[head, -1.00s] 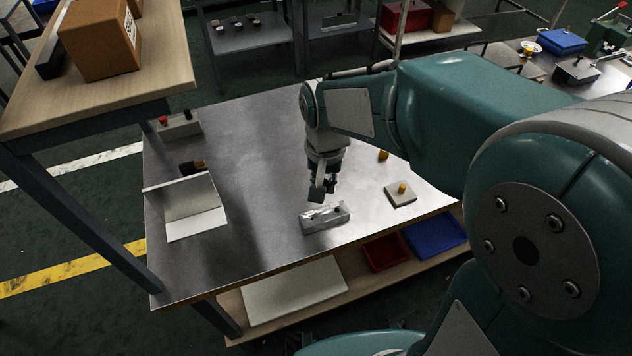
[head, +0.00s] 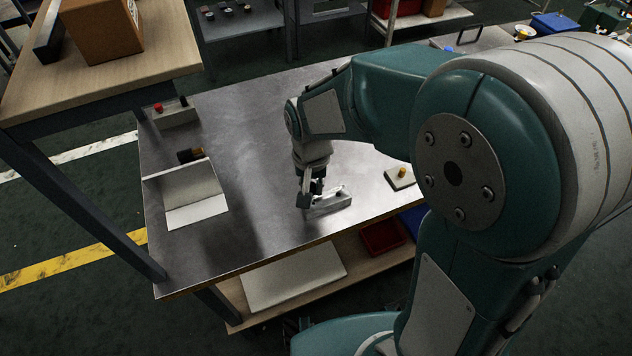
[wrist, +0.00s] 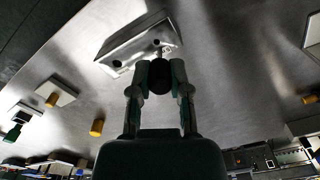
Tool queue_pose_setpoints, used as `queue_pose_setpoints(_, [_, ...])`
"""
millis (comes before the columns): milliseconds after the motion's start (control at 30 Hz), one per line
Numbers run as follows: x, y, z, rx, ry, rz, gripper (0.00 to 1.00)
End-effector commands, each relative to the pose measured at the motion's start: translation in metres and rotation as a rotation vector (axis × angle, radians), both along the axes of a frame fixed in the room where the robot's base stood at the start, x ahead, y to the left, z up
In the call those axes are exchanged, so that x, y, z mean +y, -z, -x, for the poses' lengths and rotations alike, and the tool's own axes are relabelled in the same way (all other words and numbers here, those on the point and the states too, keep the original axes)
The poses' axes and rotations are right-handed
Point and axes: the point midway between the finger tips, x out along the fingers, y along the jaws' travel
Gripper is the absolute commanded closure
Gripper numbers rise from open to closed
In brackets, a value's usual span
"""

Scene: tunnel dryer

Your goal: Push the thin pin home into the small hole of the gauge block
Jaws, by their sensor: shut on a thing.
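The gauge block (head: 333,203) is a small pale grey bar on the metal table, also in the wrist view (wrist: 128,46). My gripper (head: 308,201) points down at the block's left end in the head view. In the wrist view my gripper (wrist: 161,77) is shut on a dark round knob (wrist: 160,72), which I take as the head of the thin pin. The knob overlaps the block's edge in that view.
A pale plate with a yellow knob (head: 401,173) lies right of the block. A white angled stand (head: 190,190) and a block with red and black knobs (head: 172,113) are on the left. A loose yellow cylinder (wrist: 97,127) stands on the table. The table's middle is clear.

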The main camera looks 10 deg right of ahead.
Motion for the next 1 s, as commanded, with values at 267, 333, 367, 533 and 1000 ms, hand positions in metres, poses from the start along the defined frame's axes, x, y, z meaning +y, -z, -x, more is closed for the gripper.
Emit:
queue_pose_setpoints(267, [-0.0059,-0.0008,-0.0002,0.000,0.002,-0.006,1.00])
queue_pose_setpoints(333, [-0.0067,-0.0009,-0.0001,0.000,0.002,-0.007,1.00])
queue_pose_setpoints(367, [-0.0067,-0.0009,0.0000,0.000,0.003,-0.007,1.00])
queue_pose_setpoints(533, [-0.0065,-0.0004,0.0004,0.000,0.003,-0.003,1.00])
queue_pose_setpoints(1000, [-0.0097,-0.0006,0.0009,0.000,0.002,-0.004,1.00])
